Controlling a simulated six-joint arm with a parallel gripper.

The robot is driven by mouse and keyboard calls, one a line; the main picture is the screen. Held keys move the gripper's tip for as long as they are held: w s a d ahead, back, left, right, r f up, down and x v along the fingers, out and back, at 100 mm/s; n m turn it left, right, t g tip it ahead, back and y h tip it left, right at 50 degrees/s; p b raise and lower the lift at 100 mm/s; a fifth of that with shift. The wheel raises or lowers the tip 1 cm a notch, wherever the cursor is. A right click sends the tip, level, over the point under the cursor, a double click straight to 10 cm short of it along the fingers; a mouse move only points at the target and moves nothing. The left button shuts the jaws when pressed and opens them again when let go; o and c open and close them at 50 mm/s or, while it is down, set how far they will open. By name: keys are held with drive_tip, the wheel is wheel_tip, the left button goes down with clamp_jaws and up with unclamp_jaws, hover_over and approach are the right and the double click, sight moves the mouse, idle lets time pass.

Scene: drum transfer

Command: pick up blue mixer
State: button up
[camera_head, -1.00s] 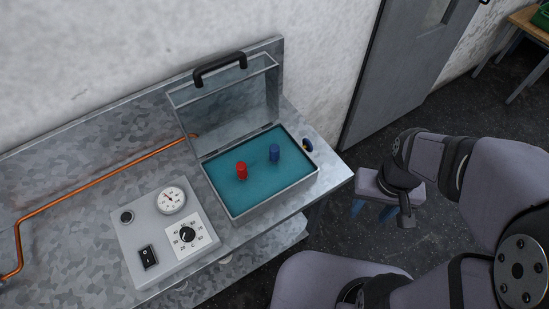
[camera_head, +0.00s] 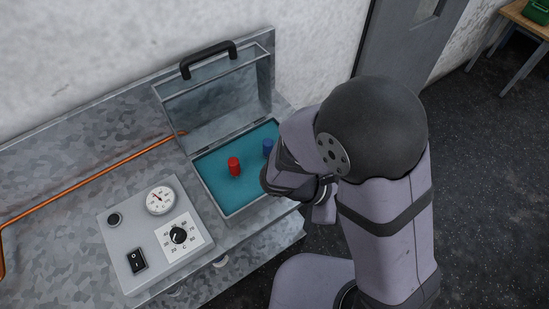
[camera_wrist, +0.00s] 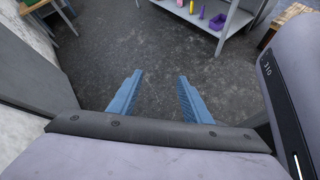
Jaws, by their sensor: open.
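The blue mixer (camera_head: 267,148), a small blue cylinder, stands upright in the teal-lined open case (camera_head: 237,213) on the metal bench. My arm is just right of it in the head view and covers the case's right part. My gripper (camera_wrist: 160,73) shows in the wrist view with its two blue fingers apart and nothing between them. It faces the dark floor there, and the mixer is not in that view. The fingers are hidden in the head view.
A red cylinder (camera_head: 234,167) stands in the case, left of the blue mixer. The raised lid (camera_head: 215,95) is behind. A control box (camera_head: 128,230) with gauge and dial sits front left. A shelf (camera_wrist: 222,20) with small coloured items is across the floor.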

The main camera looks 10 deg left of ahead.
drive_tip(key=w+a+n+t+b, duration=0.1)
drive_tip(key=w+a+n+t, duration=0.4)
drive_tip(key=a+n+t, duration=0.15)
drive_tip(key=n+t+y+b, duration=0.2)
drive_tip(key=n+t+y, duration=0.75)
drive_tip(key=n, duration=0.25)
approach(266, 146)
drive_tip(key=shift+y, duration=0.25)
drive_tip(key=shift+w+d+r+p, duration=0.15)
drive_tip(key=shift+w+p, duration=0.3)
drive_tip(key=shift+w, duration=0.6)
drive_tip(key=shift+w+d+p, duration=0.15)
drive_tip(key=shift+w+p, duration=0.25)
drive_tip(key=shift+w, duration=0.65)
drive_tip(key=shift+w+d+r+p, duration=0.15)
drive_tip(key=shift+w+p, duration=0.3)
drive_tip(key=shift+w, duration=0.6)
drive_tip(key=shift+w+d+f+p, duration=0.1)
drive_tip(key=shift+w+p, duration=0.7)
drive_tip(key=shift+w, duration=0.5)
drive_tip(key=shift+w+f+p, duration=0.1)
drive_tip(key=shift+w+p, duration=0.65)
drive_tip(key=shift+w, duration=0.55)
